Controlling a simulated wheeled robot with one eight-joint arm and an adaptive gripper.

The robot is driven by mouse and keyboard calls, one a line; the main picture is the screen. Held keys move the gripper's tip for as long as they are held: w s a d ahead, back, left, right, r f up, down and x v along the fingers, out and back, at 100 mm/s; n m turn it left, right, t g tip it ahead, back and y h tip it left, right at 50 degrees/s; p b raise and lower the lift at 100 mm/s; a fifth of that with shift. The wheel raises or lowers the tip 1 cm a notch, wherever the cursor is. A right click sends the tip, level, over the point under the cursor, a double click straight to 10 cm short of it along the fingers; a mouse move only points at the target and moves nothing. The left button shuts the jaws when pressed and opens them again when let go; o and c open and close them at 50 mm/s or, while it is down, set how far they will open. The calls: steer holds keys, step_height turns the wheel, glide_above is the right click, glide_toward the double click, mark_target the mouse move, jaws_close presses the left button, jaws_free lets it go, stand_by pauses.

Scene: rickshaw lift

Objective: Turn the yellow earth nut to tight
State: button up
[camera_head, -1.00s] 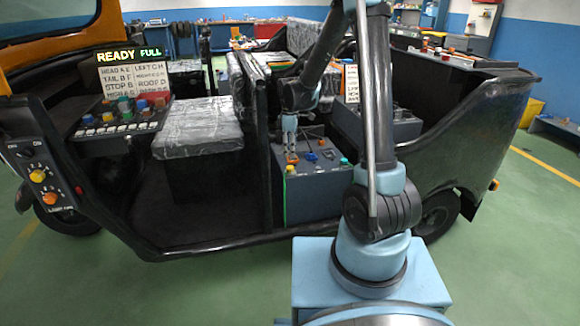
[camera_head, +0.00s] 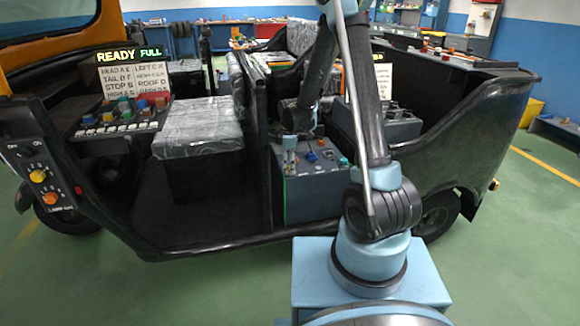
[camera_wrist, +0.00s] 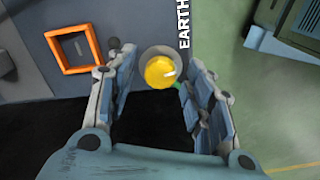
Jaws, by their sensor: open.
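The yellow earth nut (camera_wrist: 159,72) is a round yellow knob with a pale mark, set in a grey ring on a dark grey panel (camera_wrist: 205,22) beside the printed word "EARTH". In the wrist view it appears between the ends of my two open fingers. No finger visibly touches it, and I cannot tell how deep it sits between them. In the head view my gripper (camera_head: 289,160) points down at the front left of the grey box (camera_head: 318,195) in the vehicle, and the nut is hidden there.
An orange square frame (camera_wrist: 73,48) is on the panel left of the nut. In the head view, blue and red parts (camera_head: 311,156) and a teal knob (camera_head: 344,162) stand on the box top. A black upright frame (camera_head: 262,140) is close on the left.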

steer(key=c, duration=1.1)
steer(key=shift+m, duration=0.4)
steer(key=m, duration=0.9)
steer(key=shift+w+m, duration=0.1)
steer(key=shift+m, duration=0.3)
steer(key=m, duration=0.5)
steer(key=shift+m, duration=2.5)
